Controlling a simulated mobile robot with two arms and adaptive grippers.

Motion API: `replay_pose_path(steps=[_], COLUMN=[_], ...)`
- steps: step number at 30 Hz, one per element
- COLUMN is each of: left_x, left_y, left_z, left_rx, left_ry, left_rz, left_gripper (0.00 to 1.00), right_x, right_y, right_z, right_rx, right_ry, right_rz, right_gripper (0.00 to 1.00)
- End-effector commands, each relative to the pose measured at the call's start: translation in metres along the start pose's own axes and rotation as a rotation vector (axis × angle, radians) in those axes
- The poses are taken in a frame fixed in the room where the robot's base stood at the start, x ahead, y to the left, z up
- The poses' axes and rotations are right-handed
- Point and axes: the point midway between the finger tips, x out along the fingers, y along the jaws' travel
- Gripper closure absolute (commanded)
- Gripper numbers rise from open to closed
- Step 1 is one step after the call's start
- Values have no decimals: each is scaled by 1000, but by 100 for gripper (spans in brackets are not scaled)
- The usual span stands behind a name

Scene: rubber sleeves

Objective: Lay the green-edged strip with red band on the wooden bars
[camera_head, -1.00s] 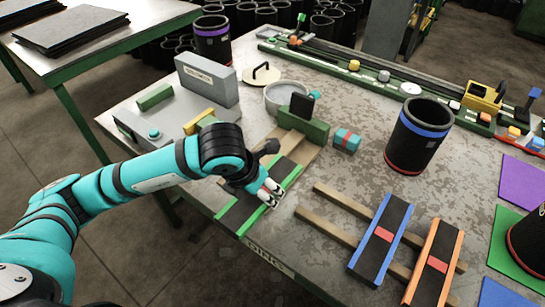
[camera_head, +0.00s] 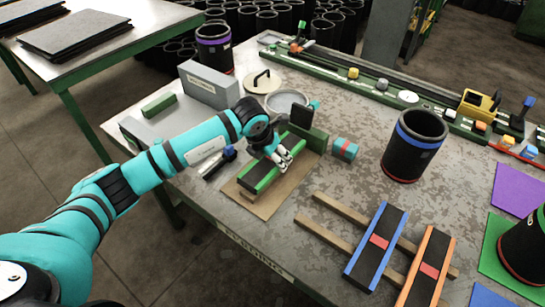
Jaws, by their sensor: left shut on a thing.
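The green-edged strip (camera_head: 258,178) is black with bright green long edges. It lies slanted over a tan board (camera_head: 264,206), its far part near a green upright block. My left gripper (camera_head: 284,160) is over the strip's upper part and is shut on it. No red band shows on the strip; the fingers cover part of it. Two wooden bars (camera_head: 313,234) lie on the table at right. A blue-edged strip with a red band (camera_head: 377,243) and an orange-edged strip with a red band (camera_head: 429,270) lie across them. My right gripper is not in view.
A green block with a black plate (camera_head: 302,122) stands just beyond the gripper. A teal block with a red band (camera_head: 345,149) is right of it. A black sleeve with a blue ring (camera_head: 415,142) stands behind the bars. The bars' left ends are bare.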

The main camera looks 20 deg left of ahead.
Motion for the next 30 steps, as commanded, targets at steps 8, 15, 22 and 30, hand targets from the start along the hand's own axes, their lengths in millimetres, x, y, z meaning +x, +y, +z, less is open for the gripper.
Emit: replay_pose_path(steps=[8,15,22,30], left_x=[14,16,16,16], left_y=[-1,0,0,-1], left_z=[-7,-8,-8,-8], left_rx=[2,1,1,1], left_ry=[-1,0,0,1], left_rz=[0,1,1,-1], left_gripper=[68,33,12,12], right_x=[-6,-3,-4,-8], right_y=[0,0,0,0], right_z=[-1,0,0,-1], right_rx=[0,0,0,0], right_ry=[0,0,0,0], right_rz=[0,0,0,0], right_gripper=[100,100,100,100])
